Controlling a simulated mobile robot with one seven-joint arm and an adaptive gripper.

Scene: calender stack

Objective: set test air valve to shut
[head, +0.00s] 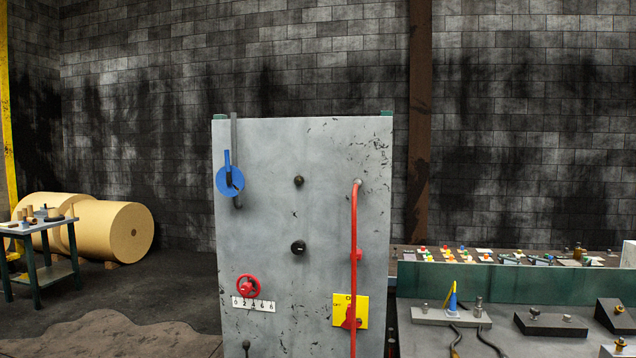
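A grey upright panel (320,225) stands in front of me in the head view. No readable label names the test air valve. At the panel's upper left, a blue disc (236,184) with a blue handle (227,160) sits over a vertical grey pipe (234,130). The handle points up, roughly along the pipe. A yellow plate (340,306) at lower right carries small lettering and a red part (352,320), partly behind a long red bar (354,250). My gripper is not in view.
Two dark knobs (298,247) are on the panel's middle, and a dark ball-topped lever (246,345) is at its bottom. A bench (430,335) with fixtures stands right.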

